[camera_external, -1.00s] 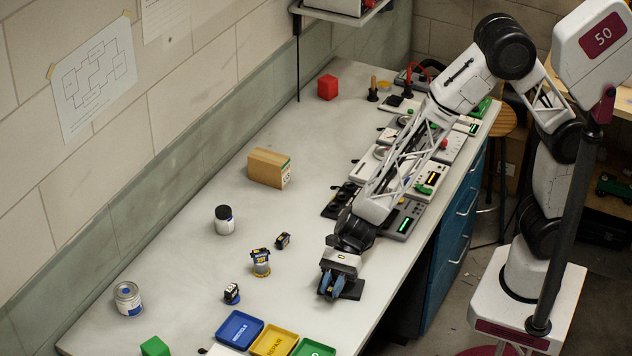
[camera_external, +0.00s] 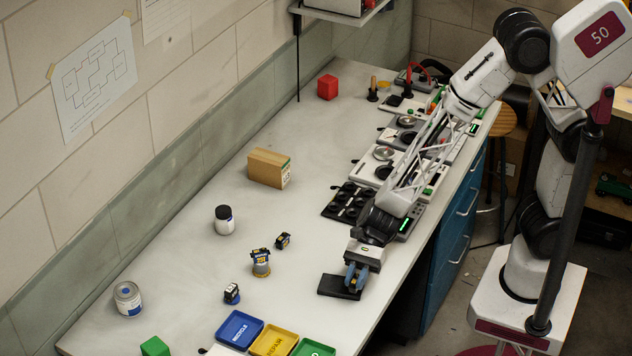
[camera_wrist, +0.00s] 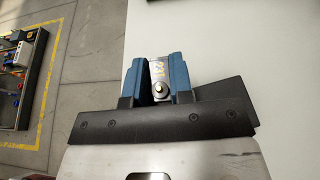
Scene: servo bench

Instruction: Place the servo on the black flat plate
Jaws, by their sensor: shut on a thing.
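My gripper (camera_external: 356,280) is low over the right end of the black flat plate (camera_external: 331,286), near the bench's front edge. A dark corner, likely the plate, shows beside the fingers in the wrist view. Other small dark servo-like parts (camera_external: 283,240) (camera_external: 232,293) lie to the left; another (camera_external: 260,256) sits on a round stand.
Blue (camera_external: 239,331), yellow (camera_external: 273,341) and green (camera_external: 314,348) trays stand at the near end. Instruments line the bench behind my gripper.

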